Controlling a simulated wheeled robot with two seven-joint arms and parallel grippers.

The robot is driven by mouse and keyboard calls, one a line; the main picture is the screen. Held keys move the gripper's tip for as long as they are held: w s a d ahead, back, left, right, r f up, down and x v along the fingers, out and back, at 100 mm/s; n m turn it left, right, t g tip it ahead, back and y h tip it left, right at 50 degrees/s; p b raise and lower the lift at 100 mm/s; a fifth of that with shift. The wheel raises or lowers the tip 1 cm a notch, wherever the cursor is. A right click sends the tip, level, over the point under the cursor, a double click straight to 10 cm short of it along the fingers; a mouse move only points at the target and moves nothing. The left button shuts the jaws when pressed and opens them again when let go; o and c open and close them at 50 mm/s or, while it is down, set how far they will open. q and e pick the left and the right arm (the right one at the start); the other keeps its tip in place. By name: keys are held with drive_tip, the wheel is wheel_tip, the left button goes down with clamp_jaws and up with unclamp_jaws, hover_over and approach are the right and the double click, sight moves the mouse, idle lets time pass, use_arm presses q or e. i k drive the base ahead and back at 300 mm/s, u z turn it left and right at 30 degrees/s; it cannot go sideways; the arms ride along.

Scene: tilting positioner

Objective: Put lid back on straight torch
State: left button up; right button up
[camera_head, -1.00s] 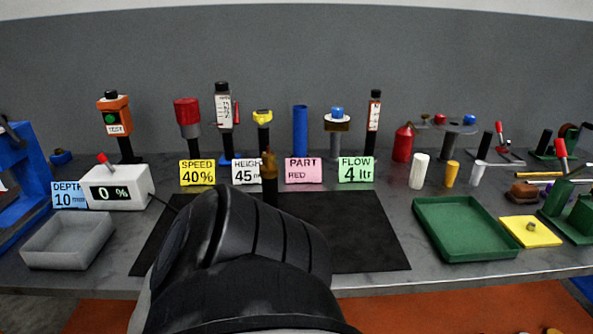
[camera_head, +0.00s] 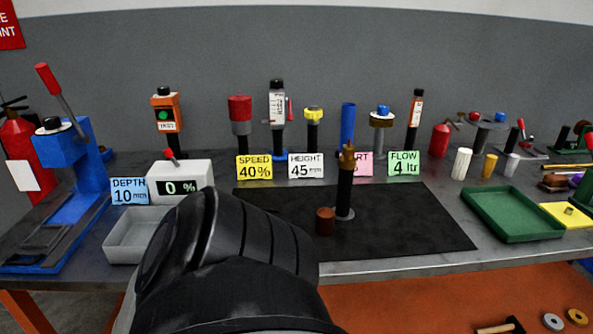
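The torch (camera_head: 345,190) stands upright on the black mat (camera_head: 410,225), with a dark body, a round foot and a brass-coloured tip. A small brown cup-shaped piece (camera_head: 326,221), which looks like the lid, sits on the mat just left of the torch's foot, apart from the tip. A large black arm part of mine fills the lower middle and hides the mat's left front. No fingertips of either gripper show.
A grey tray (camera_head: 133,248) and a white display box (camera_head: 181,184) stand left of the mat. A blue press (camera_head: 65,165) is at far left. A green tray (camera_head: 512,234) lies right. Stands and label cards line the back. The mat's right half is clear.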

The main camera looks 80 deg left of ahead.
sight(343, 214)
drive_tip(key=u, duration=0.9)
